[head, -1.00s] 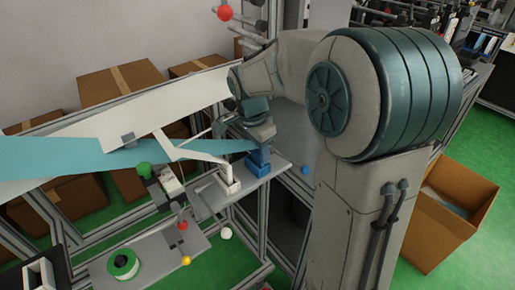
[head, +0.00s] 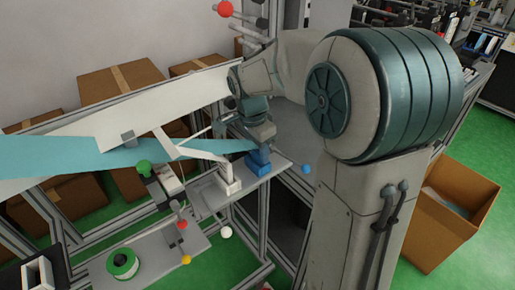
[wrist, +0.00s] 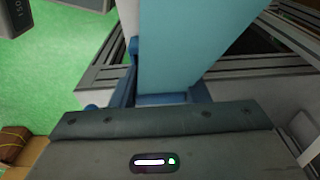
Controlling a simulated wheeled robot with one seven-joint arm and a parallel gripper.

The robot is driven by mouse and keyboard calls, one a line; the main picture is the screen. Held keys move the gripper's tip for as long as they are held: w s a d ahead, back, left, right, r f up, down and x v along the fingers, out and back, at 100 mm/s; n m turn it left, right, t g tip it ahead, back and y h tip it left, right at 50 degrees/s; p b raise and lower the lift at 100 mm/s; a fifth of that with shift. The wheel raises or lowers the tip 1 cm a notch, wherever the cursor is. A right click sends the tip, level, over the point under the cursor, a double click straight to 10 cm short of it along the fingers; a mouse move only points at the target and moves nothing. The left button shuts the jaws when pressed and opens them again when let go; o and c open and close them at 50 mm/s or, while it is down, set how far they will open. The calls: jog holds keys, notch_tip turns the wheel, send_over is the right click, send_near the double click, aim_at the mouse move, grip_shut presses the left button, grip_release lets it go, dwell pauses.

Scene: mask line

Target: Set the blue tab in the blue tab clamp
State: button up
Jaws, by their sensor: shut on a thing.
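The blue tab (head: 225,149) is the narrow end of a long light-blue strip coming in from the left. My gripper (head: 259,146) is above the blue tab clamp (head: 258,163), at the tab's end, and is shut on the tab. The wrist view shows the tab (wrist: 185,45) running up and away from the dark gripper body. Blue clamp parts (wrist: 132,62) show beside and under it. My fingertips are mostly hidden. I cannot tell whether the tab is seated between the clamp's jaws.
A blue ball-ended lever (head: 306,169) sticks out right of the clamp. A white bracket (head: 228,178) stands close to its left. Green (head: 144,168), red (head: 182,224), yellow (head: 186,260) and white (head: 226,231) knobs are further left and in front. A cardboard box (head: 455,215) stands at right.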

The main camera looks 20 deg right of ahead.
jog(key=shift+f, duration=0.15)
jog(key=o, duration=1.1)
jog(key=shift+c, duration=0.2)
notch_tip(320, 180, up, 7)
jog(key=s+f+n+t+y+p, duration=0.1)
jog(key=s+n+t+p, duration=0.1)
jog(key=s+n, duration=1.1)
jog(key=shift+s+f+p, duration=0.4)
jog(key=shift+s+p, duration=0.45)
jog(key=shift+s, duration=1.9)
